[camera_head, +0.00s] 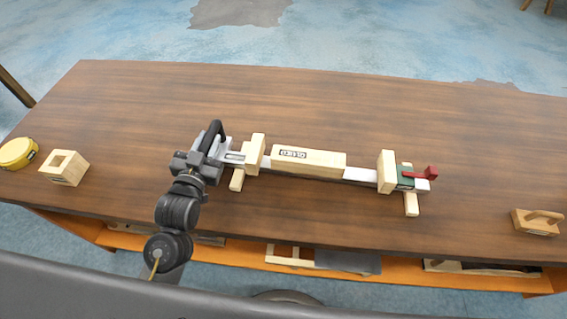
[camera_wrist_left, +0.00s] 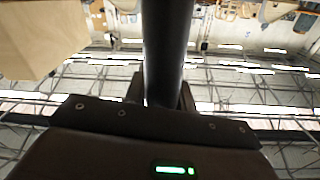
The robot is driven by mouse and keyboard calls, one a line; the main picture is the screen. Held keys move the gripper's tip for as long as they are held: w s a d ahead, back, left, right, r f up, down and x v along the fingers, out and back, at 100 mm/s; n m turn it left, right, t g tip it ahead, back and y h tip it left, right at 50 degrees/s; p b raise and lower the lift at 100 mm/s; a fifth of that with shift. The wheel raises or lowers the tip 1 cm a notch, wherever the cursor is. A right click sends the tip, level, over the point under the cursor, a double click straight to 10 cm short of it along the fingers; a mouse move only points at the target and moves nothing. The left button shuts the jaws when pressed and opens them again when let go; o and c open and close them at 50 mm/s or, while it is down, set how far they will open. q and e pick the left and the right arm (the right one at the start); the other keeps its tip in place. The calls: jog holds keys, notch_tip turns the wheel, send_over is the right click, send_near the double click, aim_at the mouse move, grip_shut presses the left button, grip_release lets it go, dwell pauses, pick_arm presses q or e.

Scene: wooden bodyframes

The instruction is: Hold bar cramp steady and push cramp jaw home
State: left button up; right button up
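The bar cramp lies across the table with its pale metal bar (camera_head: 360,175) running left to right. A wooden jaw (camera_head: 255,152) stands near its left end and another wooden jaw (camera_head: 387,170) near its right end. A labelled wooden block (camera_head: 308,161) lies between them, close to the left jaw, with bare bar between it and the right jaw. A green piece (camera_head: 405,177) and red handle (camera_head: 428,172) sit beyond the right jaw. My left gripper (camera_head: 207,147) is at the black handle (camera_head: 213,134) on the left end; the left wrist view shows the dark handle (camera_wrist_left: 166,45) between its fingers.
A yellow round tin (camera_head: 17,153) and a hollow wooden block (camera_head: 64,168) stand at the table's left. A wooden tool with a handle (camera_head: 538,221) lies at the right. The table (camera_head: 300,100) is clear behind the cramp. An orange shelf (camera_head: 400,273) below holds several items.

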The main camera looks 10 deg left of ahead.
pick_arm(q)
grip_shut()
jog(key=shift+r, duration=0.25)
jog(key=shift+f, duration=0.1)
jog(key=shift+d+f, duration=0.1)
jog(key=shift+d, duration=0.2)
jog(key=shift+f, duration=0.25)
dwell(0.9)
